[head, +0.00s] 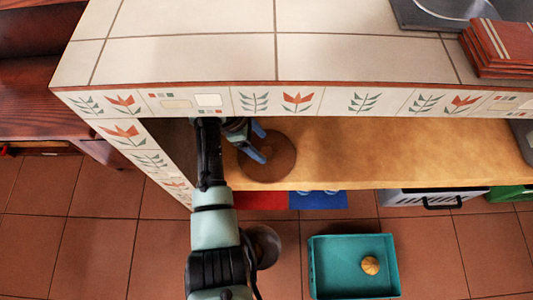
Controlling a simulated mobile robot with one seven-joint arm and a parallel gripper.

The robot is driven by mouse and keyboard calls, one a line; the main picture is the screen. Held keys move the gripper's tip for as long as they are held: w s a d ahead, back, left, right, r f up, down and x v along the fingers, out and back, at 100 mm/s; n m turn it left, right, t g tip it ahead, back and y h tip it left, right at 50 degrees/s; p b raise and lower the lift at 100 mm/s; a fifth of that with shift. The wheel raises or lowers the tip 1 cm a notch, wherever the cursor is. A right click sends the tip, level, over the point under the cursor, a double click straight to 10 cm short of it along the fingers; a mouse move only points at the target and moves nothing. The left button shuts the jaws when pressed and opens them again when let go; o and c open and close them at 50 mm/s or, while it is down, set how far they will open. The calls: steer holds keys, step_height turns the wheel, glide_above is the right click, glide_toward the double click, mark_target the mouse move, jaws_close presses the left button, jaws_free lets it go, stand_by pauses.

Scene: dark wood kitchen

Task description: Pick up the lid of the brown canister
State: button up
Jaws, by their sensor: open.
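A round brown shape (282,163), seen from above, stands on the wooden shelf just below the tiled counter. It looks like the brown canister with its lid, but I cannot tell lid from body. My gripper (259,143) reaches in under the counter edge from the left. Its two bluish fingers are apart, with nothing seen between them. They overlap the left part of the round shape in the head view. I cannot tell whether they touch it or are above it.
The tiled counter (200,62) overhangs the wooden shelf (400,150), and its side wall (150,160) is close left of my arm. A teal crate (335,283) with a small yellowish item (370,265) stands on the floor.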

mark_target(266, 151)
steer(key=b+x, duration=0.1)
steer(key=x, duration=0.2)
steer(key=shift+d+f, duration=0.1)
steer(key=shift+f, duration=0.05)
jaws_close()
